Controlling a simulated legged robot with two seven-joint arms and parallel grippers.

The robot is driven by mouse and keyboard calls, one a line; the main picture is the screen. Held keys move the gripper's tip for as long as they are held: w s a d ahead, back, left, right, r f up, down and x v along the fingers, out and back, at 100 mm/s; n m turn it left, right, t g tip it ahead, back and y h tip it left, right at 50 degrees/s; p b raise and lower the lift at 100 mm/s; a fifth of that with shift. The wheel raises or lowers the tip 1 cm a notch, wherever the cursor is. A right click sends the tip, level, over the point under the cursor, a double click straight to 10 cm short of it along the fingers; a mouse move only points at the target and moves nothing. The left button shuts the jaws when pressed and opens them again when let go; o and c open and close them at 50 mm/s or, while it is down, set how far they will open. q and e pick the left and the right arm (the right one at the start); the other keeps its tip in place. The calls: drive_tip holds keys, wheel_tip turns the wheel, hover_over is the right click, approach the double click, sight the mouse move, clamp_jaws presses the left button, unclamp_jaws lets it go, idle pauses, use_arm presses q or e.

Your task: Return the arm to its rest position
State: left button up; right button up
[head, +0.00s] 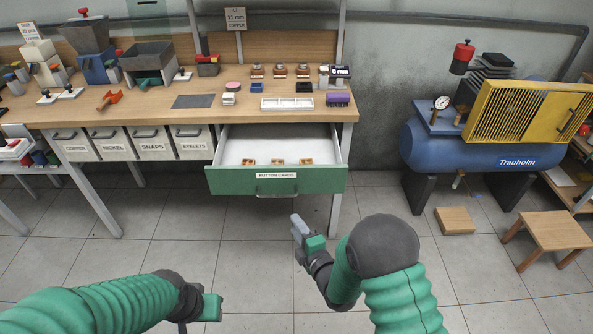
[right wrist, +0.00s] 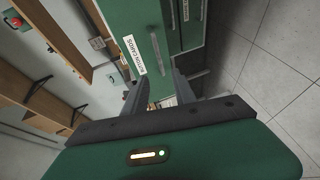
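My right gripper (head: 298,230) is in front of and below the open green drawer (head: 222,181), apart from it. In the right wrist view the two fingers of this gripper (right wrist: 157,92) stand apart with nothing gripped between them. The drawer front (right wrist: 137,18) and its handle (right wrist: 154,49) show beyond the fingers. The drawer is labelled "BUTTON CARDS" and holds several small brown-and-white pieces (head: 277,161). My left gripper (head: 211,307) is low at the lower left, over the floor; its fingers cannot be made out.
The wooden bench (head: 150,106) carries a white tray (head: 287,104), presses and small parts. Closed labelled drawers (head: 148,142) are left of the open one. A blue compressor tank (head: 470,148), a wooden block (head: 454,220) and a stool (head: 549,230) stand right. The floor between is clear.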

drive_tip(key=s+d+r+m+g+h, duration=0.2)
drive_tip(key=s+d+m+g+h, duration=0.5)
drive_tip(key=d+m, duration=0.55)
drive_tip(key=s+d+r+m+g, duration=0.1)
drive_tip(key=s+d+m+g, duration=0.15)
drive_tip(key=s+m, duration=0.45)
drive_tip(key=s+d+m+g, duration=0.2)
drive_tip(key=s+d, duration=0.2)
drive_tip(key=s, duration=0.7)
wheel_tip(320, 180, up, 14)
drive_tip(key=p, duration=1.3)
drive_tip(key=shift+s+a+f+y+p, duration=0.2)
drive_tip(key=shift+s+y+p, duration=0.1)
drive_tip(key=shift+y, duration=0.1)
